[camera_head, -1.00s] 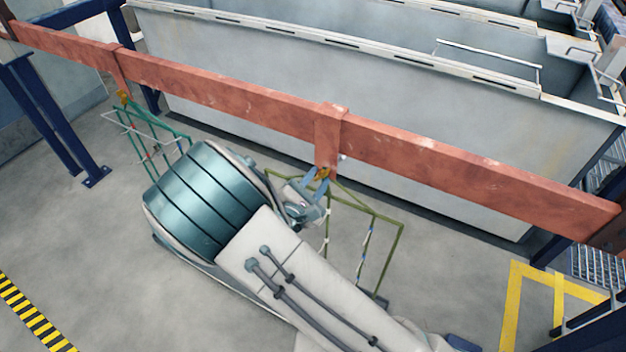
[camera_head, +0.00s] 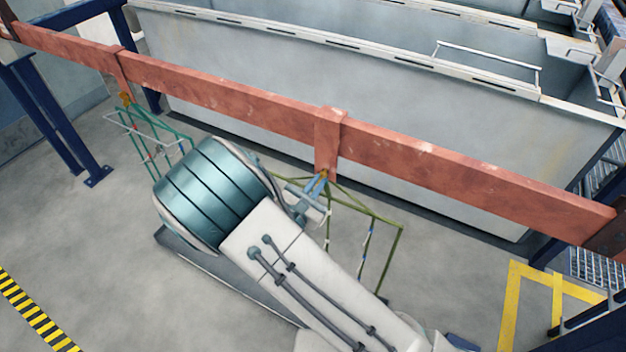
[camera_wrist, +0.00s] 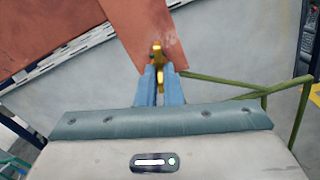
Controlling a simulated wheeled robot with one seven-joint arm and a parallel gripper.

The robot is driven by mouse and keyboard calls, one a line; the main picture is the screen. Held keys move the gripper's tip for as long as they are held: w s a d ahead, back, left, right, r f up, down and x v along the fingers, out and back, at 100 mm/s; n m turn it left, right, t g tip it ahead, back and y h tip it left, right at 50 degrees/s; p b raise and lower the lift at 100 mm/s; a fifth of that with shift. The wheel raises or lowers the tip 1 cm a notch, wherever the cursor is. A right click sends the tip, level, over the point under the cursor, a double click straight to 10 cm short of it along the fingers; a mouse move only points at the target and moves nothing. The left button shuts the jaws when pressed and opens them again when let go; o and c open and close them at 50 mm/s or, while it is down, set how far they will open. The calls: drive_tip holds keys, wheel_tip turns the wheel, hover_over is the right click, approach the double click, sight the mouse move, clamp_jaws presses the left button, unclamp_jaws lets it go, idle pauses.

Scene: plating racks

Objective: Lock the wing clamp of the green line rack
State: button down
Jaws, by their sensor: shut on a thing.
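An olive-green wire rack (camera_head: 385,222) hangs from the copper busbar (camera_head: 430,160) by a hook strap (camera_head: 328,140). It also shows at the right of the wrist view (camera_wrist: 235,83). At the strap's lower end is a brass wing clamp (camera_wrist: 157,52), seen small in the head view. My gripper (camera_wrist: 159,72) has its two blue fingers shut on the clamp's lower brass part. The fingertips also show just under the strap in the head view (camera_head: 322,177). My arm hides part of the rack, and the fingers cover part of the clamp.
A teal-green rack (camera_head: 150,140) hangs further left on the bar, with its own brass clamp (camera_head: 125,98). Grey tanks (camera_head: 380,100) stand close behind the bar. Blue posts (camera_head: 50,120) stand at the left. The floor at lower left is clear.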

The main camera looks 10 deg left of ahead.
drive_tip(key=shift+d+n+p, duration=0.15)
drive_tip(key=shift+n+p, duration=0.45)
drive_tip(key=shift+n, duration=1.1)
